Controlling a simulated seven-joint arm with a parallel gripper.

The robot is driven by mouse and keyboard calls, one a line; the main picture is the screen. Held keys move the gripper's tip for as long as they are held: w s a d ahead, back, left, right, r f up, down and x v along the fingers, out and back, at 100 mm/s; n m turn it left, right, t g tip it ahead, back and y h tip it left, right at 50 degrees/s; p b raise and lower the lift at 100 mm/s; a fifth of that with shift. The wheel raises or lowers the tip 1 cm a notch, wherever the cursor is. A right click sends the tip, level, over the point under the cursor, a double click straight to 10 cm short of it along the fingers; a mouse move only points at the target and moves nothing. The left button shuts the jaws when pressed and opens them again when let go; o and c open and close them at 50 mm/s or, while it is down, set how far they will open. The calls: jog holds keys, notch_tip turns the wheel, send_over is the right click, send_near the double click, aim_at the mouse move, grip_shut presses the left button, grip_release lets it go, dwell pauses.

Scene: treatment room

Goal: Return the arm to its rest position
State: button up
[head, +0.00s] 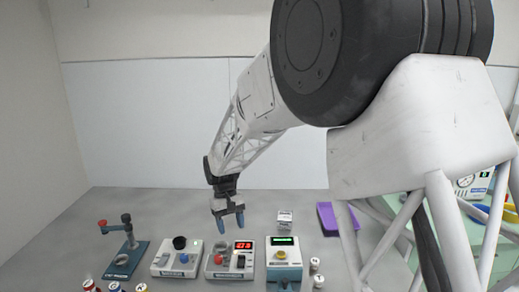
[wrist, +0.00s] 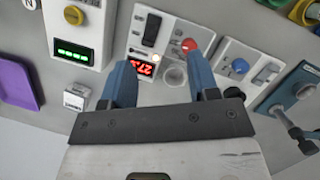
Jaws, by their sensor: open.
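My arm reaches from the upper right of the head view down to my gripper (head: 229,219), which hangs over the grey table (head: 100,225). Its two blue fingers are apart, with nothing between them. Below it is a device with a red number display (head: 243,246) and a red knob. In the wrist view my gripper (wrist: 160,85) points toward this device, and the red display (wrist: 143,68) shows between the fingers. I cannot tell whether the fingers touch it, though in the head view they look above it.
Left of it stand a device with a black knob (head: 179,243) and a teal press stand (head: 127,258). Right are a green-display device (head: 283,241), a small white box (head: 285,220) and a purple tray (head: 328,218). Small containers (head: 115,287) line the front. The table's back left is clear.

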jog(key=s+d+r+m+t+y, duration=0.1)
jog(key=s+d+r, duration=0.5)
jog(key=s+d, duration=0.25)
jog(key=s+d+r+m+t, duration=0.2)
jog(key=s+d+r, duration=0.3)
jog(key=s+d, duration=0.3)
jog(key=s+d+m+t, duration=0.1)
jog(key=s+d, duration=0.4)
jog(key=s, duration=0.5)
jog(key=s+d+m+t, duration=0.1)
jog(key=s+d, duration=0.5)
jog(key=s, duration=0.4)
jog(key=shift+d+m+t+y, duration=0.25)
jog(key=shift+m+t+y, duration=0.05)
jog(key=shift+m+t, duration=0.1)
